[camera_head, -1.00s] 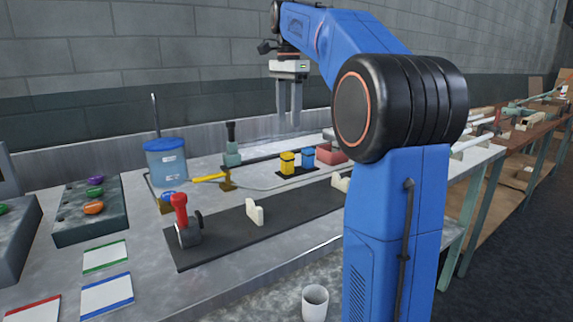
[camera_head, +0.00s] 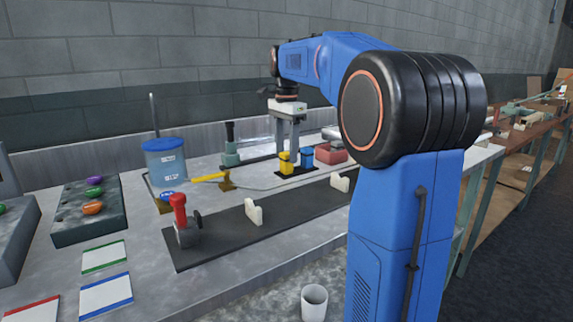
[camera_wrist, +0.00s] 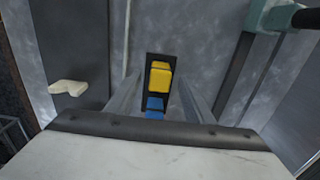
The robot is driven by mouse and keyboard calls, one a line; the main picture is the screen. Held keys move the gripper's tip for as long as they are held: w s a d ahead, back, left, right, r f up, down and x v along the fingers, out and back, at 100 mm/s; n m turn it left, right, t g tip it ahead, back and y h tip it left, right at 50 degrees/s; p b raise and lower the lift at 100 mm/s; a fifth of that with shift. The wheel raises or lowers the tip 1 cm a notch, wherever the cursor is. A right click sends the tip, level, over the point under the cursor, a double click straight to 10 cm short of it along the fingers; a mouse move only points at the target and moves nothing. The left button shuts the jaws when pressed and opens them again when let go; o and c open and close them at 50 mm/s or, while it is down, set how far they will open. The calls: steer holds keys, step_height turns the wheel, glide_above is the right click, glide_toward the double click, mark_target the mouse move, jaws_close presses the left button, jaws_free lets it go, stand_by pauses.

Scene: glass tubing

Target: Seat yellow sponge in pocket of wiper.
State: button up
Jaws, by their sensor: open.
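The yellow sponge (camera_head: 285,163) stands on a small black base on the bench, beside a blue block (camera_head: 307,158). In the wrist view the yellow sponge (camera_wrist: 159,78) sits ahead between my fingers, and the blue block (camera_wrist: 155,104) is nearer the gripper body. My gripper (camera_head: 285,148) is open, pointing down just above and around the yellow sponge; I cannot tell if the fingers touch it. Its two fingers also show in the wrist view (camera_wrist: 160,95), on either side of the base. I cannot make out with certainty which object is the wiper or its pocket.
A long dark mat (camera_head: 290,215) carries a red-handled clamp (camera_head: 182,222) and cream brackets (camera_head: 254,211). A blue-lidded container (camera_head: 166,162), a yellow-handled tool (camera_head: 211,177), a green-based stand (camera_head: 231,150) and a red block (camera_head: 331,154) stand nearby. A white cup (camera_head: 314,302) is in front.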

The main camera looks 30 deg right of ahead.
steer(key=c, duration=1.1)
